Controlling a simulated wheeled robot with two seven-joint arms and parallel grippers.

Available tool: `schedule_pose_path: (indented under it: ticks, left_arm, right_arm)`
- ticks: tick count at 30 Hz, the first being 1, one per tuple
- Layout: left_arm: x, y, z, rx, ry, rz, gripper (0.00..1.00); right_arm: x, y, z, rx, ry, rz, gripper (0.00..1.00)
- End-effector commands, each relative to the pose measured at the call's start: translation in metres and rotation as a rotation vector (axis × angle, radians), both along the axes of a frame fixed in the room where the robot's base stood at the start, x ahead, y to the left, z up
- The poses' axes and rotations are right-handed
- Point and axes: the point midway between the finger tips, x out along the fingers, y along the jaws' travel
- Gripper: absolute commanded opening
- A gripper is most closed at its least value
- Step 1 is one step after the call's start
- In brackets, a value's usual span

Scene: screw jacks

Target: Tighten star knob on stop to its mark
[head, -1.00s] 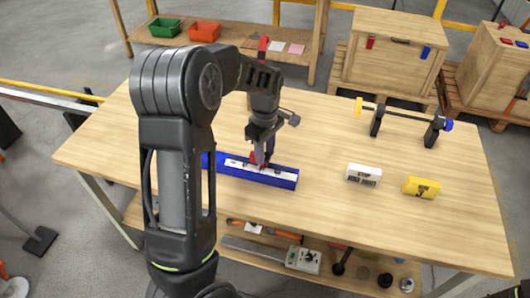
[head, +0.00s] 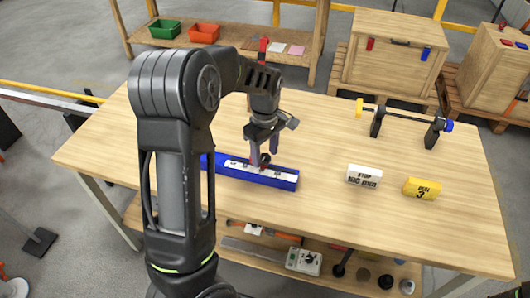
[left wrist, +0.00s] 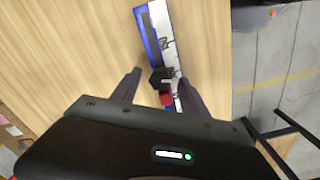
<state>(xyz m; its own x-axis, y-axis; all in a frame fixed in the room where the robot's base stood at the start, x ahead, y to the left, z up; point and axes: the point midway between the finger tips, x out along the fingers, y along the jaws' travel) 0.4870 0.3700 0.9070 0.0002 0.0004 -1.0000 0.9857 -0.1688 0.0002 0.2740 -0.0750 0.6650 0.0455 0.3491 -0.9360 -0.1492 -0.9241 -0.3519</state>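The blue rail (head: 285,180) lies on the bench with a pale scale strip (head: 236,164) along it. A dark star knob (head: 265,159) sits on the rail beneath my left gripper (head: 259,165). In the left wrist view the black knob (left wrist: 160,79) lies between my left gripper's spread fingers (left wrist: 158,82), with a gap on each side. A small red part (left wrist: 167,99) shows just below the knob there. The stop's body and any mark are mostly hidden or too small to read. My right gripper is not in view.
A white block (head: 364,176) reading STOP 100 mm and a yellow block (head: 422,188) stand right of the rail. A black rod on stands (head: 405,116) is behind them. The bench (head: 330,215) is clear around the rail. Tools lie on the shelf below.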

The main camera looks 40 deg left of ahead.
Motion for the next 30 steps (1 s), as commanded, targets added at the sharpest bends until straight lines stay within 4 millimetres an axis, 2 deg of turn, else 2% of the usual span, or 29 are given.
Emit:
schedule_pose_path:
  ticks: [11,24,30]
  left_arm:
    - [0.001,0.000,0.006,0.000,-0.001,0.000,0.53]
    - [0.001,0.000,0.069,0.001,-0.002,0.000,0.53]
    - [0.000,0.000,0.078,0.000,0.000,0.000,0.53]
  right_arm:
    - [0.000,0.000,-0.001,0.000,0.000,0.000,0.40]
    - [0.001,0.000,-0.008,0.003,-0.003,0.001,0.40]
    - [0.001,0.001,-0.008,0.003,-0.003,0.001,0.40]
